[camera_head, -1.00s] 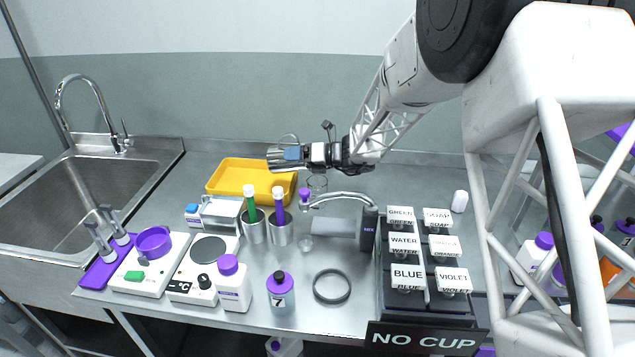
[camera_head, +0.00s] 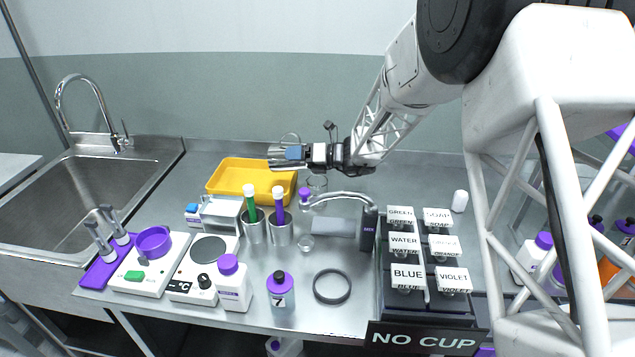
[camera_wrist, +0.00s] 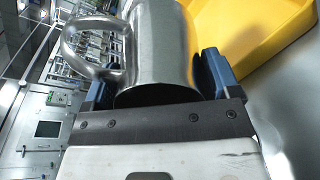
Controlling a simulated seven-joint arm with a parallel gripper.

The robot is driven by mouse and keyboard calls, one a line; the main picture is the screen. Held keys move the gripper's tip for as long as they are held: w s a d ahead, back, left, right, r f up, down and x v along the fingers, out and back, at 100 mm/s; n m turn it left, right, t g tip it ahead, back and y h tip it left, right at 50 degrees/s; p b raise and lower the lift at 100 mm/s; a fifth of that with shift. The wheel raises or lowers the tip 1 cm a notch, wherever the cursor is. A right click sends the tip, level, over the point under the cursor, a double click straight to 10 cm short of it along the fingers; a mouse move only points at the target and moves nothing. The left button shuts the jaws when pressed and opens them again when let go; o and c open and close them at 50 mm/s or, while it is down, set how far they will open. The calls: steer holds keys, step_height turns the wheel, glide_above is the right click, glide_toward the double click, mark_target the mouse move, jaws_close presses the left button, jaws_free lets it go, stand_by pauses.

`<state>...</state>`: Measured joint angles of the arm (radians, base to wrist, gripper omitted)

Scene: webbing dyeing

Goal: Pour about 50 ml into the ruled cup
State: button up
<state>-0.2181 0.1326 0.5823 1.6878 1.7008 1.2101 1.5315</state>
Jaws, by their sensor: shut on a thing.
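My gripper (camera_head: 284,156) is shut on a shiny metal jug (camera_wrist: 160,45), held in the air over the back of the bench near the yellow tray. In the wrist view the jug sits between the blue fingers (camera_wrist: 156,84), with its loop handle (camera_wrist: 88,45) to the left. In the head view the fingers mostly hide the jug; I cannot tell its tilt or contents. A small clear round thing (camera_head: 306,243) lies under the spout. I cannot make out rulings on either.
The yellow tray (camera_head: 226,184) is left of and below the gripper. Metal pots (camera_head: 280,234) with coloured tubes stand in front.

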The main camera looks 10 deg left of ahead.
mark_target(289, 162)
steer(key=shift+a+r+y, duration=0.1)
steer(key=shift+a+y, duration=0.05)
steer(key=shift+y, duration=0.25)
stand_by(1.0)
steer(key=shift+w+a+f+h, duration=0.1)
steer(key=shift+a+f+h, duration=0.05)
steer(key=shift+a+h, duration=0.45)
steer(key=shift+a+f+h, duration=0.15)
steer(key=shift+a+h, duration=0.3)
steer(key=shift+h, duration=0.15)
steer(key=shift+a+f+h, duration=0.15)
steer(key=shift+f+h, duration=0.3)
steer(key=shift+h, duration=0.45)
steer(key=shift+a+f+g+h, duration=0.1)
steer(key=shift+f+g+h, duration=0.2)
steer(key=shift+h, duration=0.4)
steer(key=shift+r+h, duration=0.3)
steer(key=shift+h, duration=0.3)
steer(key=shift+a+r+h, duration=0.25)
steer(key=shift+r+h, duration=0.1)
steer(key=shift+h, duration=0.55)
steer(key=shift+r+h, duration=0.1)
steer(key=shift+h, duration=0.2)
